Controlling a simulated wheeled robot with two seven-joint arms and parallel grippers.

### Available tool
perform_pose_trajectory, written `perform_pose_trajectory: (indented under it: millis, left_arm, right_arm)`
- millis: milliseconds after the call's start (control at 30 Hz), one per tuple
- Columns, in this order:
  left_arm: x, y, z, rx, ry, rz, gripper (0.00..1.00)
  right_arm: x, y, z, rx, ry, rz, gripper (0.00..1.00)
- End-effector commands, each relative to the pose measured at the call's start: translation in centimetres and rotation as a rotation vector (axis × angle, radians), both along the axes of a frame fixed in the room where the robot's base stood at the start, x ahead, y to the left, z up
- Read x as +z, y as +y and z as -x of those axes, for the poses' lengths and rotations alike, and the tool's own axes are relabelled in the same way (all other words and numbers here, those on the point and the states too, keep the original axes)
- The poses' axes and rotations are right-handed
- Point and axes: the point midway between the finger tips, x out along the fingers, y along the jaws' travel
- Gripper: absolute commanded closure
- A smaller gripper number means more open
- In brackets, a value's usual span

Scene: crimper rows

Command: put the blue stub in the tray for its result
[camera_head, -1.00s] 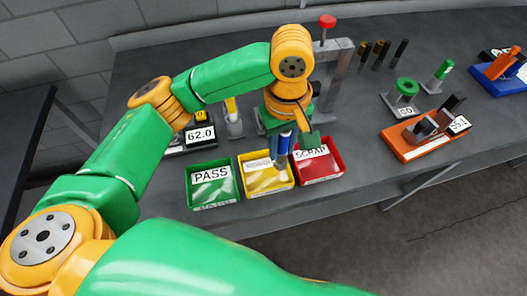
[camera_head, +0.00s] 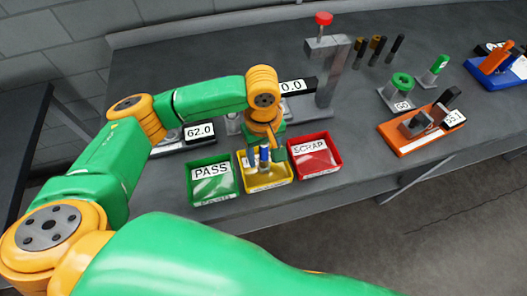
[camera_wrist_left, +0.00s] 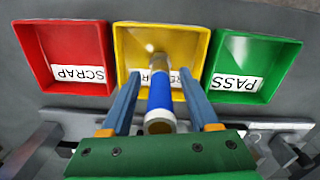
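The blue stub (camera_wrist_left: 160,92), a cylinder with a blue band and metal ends, shows between the two blue fingers of my left gripper (camera_wrist_left: 160,82) in the left wrist view. A small gap shows on each side of it, so the gripper looks open around it. In the head view the stub (camera_head: 264,155) and the left gripper (camera_head: 258,160) are over the yellow tray (camera_head: 268,184). I cannot tell if the stub touches its floor. The yellow tray's label is partly hidden. The green PASS tray (camera_head: 213,190) is at its left, the red SCRAP tray (camera_head: 318,168) at its right. My right gripper is out of view.
Behind the trays are a display reading 62.0 (camera_head: 198,132) and a grey press with a red knob (camera_head: 323,19). A green ring on a stand (camera_head: 401,80), an orange fixture (camera_head: 405,147) and a blue fixture (camera_head: 497,77) stand at the right. Several dark pegs stand behind.

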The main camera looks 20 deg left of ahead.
Motion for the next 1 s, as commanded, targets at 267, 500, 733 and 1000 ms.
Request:
perform_pose_trajectory:
  millis: [267,500,733,1000]
  left_arm:
    - [0.8,0.0,-0.1,0.001,-0.003,0.0,0.39]
    - [6.5,0.0,-0.2,0.0,-0.005,0.002,0.39]
    - [11.3,0.1,-0.2,0.002,-0.004,-0.001,0.39]
    - [12.4,0.1,-0.1,0.001,0.001,0.001,0.39]
  right_arm:
    - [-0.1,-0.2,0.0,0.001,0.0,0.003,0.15]
    - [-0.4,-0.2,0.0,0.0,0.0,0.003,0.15]
    - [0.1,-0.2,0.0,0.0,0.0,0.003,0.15]
    - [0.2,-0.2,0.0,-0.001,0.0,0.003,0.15]
